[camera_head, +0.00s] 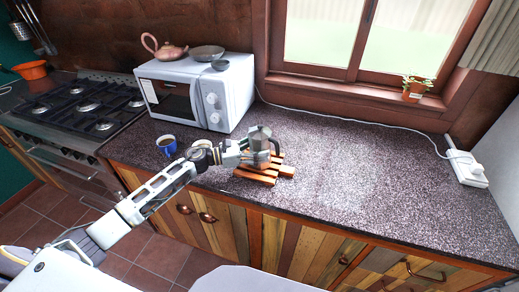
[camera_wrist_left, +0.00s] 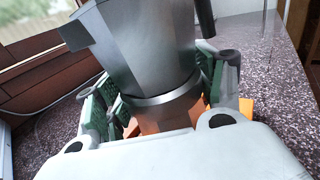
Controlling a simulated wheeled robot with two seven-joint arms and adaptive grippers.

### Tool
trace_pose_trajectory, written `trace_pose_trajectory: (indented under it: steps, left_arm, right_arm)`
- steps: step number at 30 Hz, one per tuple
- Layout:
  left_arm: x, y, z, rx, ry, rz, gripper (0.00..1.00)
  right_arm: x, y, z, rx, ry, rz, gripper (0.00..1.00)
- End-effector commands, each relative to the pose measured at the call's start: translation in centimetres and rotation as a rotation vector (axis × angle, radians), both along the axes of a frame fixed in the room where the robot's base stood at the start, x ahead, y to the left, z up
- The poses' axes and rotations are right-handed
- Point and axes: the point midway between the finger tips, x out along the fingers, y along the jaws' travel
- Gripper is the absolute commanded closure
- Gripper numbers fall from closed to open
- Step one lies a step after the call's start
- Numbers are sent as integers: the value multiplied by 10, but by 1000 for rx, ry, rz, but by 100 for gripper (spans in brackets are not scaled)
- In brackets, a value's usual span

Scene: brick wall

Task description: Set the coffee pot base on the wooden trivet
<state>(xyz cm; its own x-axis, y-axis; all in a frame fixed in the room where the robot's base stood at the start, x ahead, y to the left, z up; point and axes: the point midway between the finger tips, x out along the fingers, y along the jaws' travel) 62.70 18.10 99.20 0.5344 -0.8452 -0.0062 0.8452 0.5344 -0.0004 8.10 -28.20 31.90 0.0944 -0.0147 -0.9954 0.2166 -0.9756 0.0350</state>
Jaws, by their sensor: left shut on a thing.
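The silver coffee pot (camera_head: 261,139) is upright over the wooden trivet (camera_head: 256,177) on the counter. My left gripper (camera_head: 250,156) is shut on the pot's lower part, coming from the left. Part of the orange-brown trivet (camera_wrist_left: 246,106) shows behind the right finger. The gripper hides much of the base, and I cannot tell whether the pot touches the slats. My right gripper is not in view.
A blue mug (camera_head: 167,145) stands left of the gripper, and another cup (camera_head: 202,145) is close beside my left arm. A white microwave (camera_head: 205,95) stands behind. The counter (camera_head: 370,180) to the right is mostly clear, with a cable along the back.

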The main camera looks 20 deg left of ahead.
Motion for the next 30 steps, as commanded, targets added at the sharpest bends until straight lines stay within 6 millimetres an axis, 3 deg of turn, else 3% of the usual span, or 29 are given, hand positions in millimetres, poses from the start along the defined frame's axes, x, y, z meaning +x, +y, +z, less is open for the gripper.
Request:
trace_pose_trajectory:
  steps: [2, 3, 9, 17, 21, 30]
  left_arm:
    - [0, 0, 0, -1, -2, 0, 65]
    - [0, 0, 0, -1, -2, 0, 30]
    - [0, 0, 0, 0, -1, 0, 6]
    - [0, 0, -1, 0, 0, 0, 6]
    - [-1, 1, -2, 1, 2, 0, 6]
    - [-7, 12, -2, 1, 2, 2, 6]
  right_arm:
    - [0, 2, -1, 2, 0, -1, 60]
    - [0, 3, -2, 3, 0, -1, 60]
    - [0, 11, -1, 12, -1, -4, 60]
    - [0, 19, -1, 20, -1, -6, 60]
    - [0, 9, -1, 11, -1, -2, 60]
    - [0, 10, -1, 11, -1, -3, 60]
